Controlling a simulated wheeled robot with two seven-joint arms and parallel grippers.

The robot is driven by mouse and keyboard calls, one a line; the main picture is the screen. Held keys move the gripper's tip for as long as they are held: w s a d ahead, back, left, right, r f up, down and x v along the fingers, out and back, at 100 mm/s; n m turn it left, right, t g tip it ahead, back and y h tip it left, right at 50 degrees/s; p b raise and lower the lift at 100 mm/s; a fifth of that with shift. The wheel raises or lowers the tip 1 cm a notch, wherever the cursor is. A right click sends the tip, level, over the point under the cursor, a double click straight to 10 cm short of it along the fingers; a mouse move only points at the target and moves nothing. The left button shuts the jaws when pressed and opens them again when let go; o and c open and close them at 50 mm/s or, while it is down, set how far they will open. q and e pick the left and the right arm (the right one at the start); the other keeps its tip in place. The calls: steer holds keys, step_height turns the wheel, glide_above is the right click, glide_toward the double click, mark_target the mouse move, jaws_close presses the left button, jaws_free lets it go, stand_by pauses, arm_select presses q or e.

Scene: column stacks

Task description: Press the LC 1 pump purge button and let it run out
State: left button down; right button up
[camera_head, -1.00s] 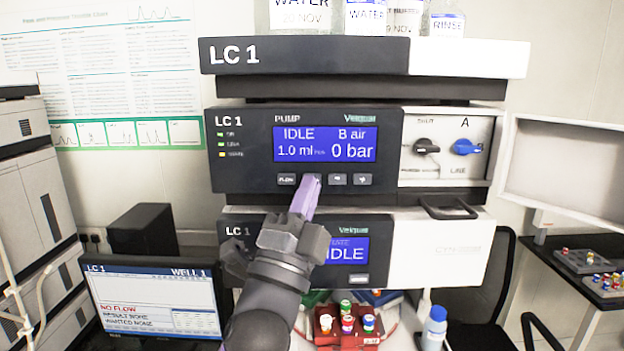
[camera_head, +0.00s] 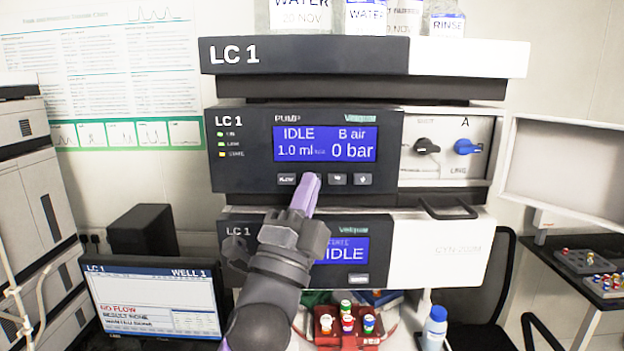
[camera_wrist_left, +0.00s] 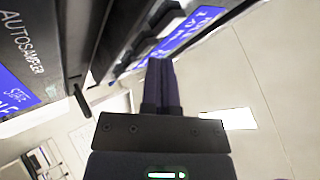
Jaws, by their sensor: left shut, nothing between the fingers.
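The LC 1 pump module (camera_head: 240,170) fills the middle of the head view. Its blue screen (camera_head: 325,144) reads IDLE, B air, 1.0 ml and 0 bar. A row of small buttons sits below the screen: FLOW (camera_head: 288,179) at the left, two more (camera_head: 337,179) and (camera_head: 362,179) at the right. My left gripper (camera_head: 312,180) is shut and empty, its purple fingertips over the second button position and hiding that button. Whether they touch the panel cannot be told. In the left wrist view the shut fingers (camera_wrist_left: 160,85) point at the pump front. My right gripper is not in view.
Below the pump is another module (camera_head: 345,250) reading IDLE. A monitor (camera_head: 155,300) shows NO FLOW. A red vial rack (camera_head: 325,335) and a bottle (camera_head: 435,328) stand below.

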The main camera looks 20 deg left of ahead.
arm_select(q)
steer(key=shift+w+a, duration=0.1)
steer(key=shift+w, duration=0.25)
stand_by(0.3)
stand_by(0.4)
steer(key=shift+s+d, duration=0.2)
steer(key=shift+s, duration=0.6)
steer(key=s, duration=0.2)
steer(key=s+d+p, duration=0.1)
steer(key=s, duration=0.1)
steer(key=shift+s+d, duration=0.2)
steer(key=shift+s, duration=0.2)
